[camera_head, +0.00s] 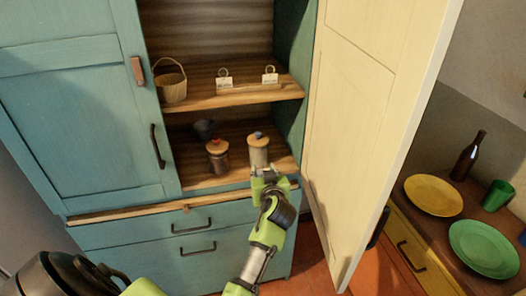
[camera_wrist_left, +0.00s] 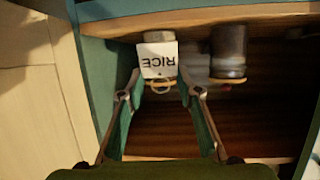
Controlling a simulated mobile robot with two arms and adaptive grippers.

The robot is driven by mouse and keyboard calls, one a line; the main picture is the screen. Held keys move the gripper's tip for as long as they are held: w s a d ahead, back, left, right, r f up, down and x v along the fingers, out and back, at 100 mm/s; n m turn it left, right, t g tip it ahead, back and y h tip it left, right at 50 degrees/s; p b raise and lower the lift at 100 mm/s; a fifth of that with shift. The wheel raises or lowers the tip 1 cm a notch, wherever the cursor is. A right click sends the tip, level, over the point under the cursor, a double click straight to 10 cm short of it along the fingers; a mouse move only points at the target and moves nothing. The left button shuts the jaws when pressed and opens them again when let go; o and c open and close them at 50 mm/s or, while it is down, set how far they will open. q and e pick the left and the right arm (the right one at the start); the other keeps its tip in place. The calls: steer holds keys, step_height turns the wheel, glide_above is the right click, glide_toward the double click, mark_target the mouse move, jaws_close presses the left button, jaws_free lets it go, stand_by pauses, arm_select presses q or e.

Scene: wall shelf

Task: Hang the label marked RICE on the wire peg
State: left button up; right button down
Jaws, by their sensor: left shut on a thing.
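The white label marked RICE (camera_wrist_left: 158,60) shows in the left wrist view, its lettering upside down. It sits between the tips of my left gripper (camera_wrist_left: 158,78), which is shut on it. In the head view my left gripper (camera_head: 268,182) is at the front edge of the cupboard's lower shelf, just in front of a jar with a wooden lid (camera_head: 258,152). The label cannot be made out clearly there. I cannot pick out the wire peg. My right gripper is not in view.
A second lidded jar (camera_head: 217,158) stands left on the lower shelf. The upper shelf (camera_head: 240,98) holds a basket (camera_head: 172,85) and two small white cards with rings (camera_head: 224,80). An open cream door (camera_head: 350,130) stands close on the right. Plates (camera_head: 433,194) lie on a side counter.

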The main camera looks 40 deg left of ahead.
arm_select(q)
steer(key=shift+s+d, duration=0.15)
steer(key=shift+d, duration=0.05)
steer(key=shift+w+a+f+b, duration=0.1)
steer(key=shift+w+a+b, duration=0.35)
steer(key=shift+w+a, duration=0.4)
steer(key=shift+w+a+b, duration=0.35)
steer(key=shift+w+a, duration=0.3)
steer(key=shift+w, duration=0.1)
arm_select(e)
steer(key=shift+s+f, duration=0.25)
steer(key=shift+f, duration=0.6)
arm_select(q)
steer(key=shift+w+a, duration=0.1)
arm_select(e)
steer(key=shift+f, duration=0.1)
arm_select(q)
steer(key=shift+w+a, duration=0.25)
steer(key=shift+w, duration=0.05)
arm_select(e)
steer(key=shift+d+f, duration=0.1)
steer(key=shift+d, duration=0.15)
